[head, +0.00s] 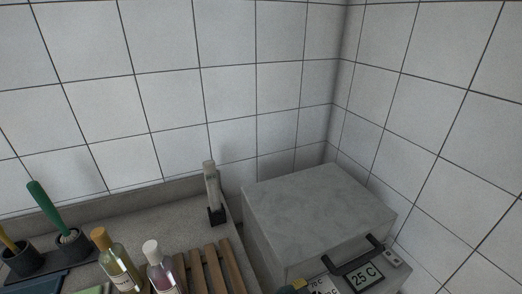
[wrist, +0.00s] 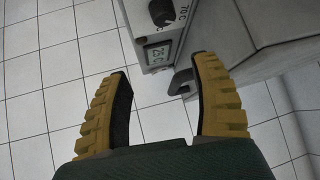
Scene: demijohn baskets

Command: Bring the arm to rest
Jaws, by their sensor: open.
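My gripper (wrist: 163,68) shows in the wrist view with its two yellow, black-padded fingers spread wide apart. Nothing is between them. Beyond the fingers are a white tiled floor and the front of a grey appliance (wrist: 194,25) with a dial, a small display and a dark handle; the gripper appears apart from it. In the head view a small yellow and dark piece at the bottom edge, in front of the appliance, may be my gripper's tip. Most of my arm is out of view.
The grey box-shaped appliance (head: 318,212) stands in the tiled corner, its black handle (head: 357,266) facing forward. To its left a stone counter (head: 150,215) bears a wooden slatted rack (head: 212,268), bottles (head: 118,262), a green-handled brush (head: 48,210) and an upright pale object (head: 211,190).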

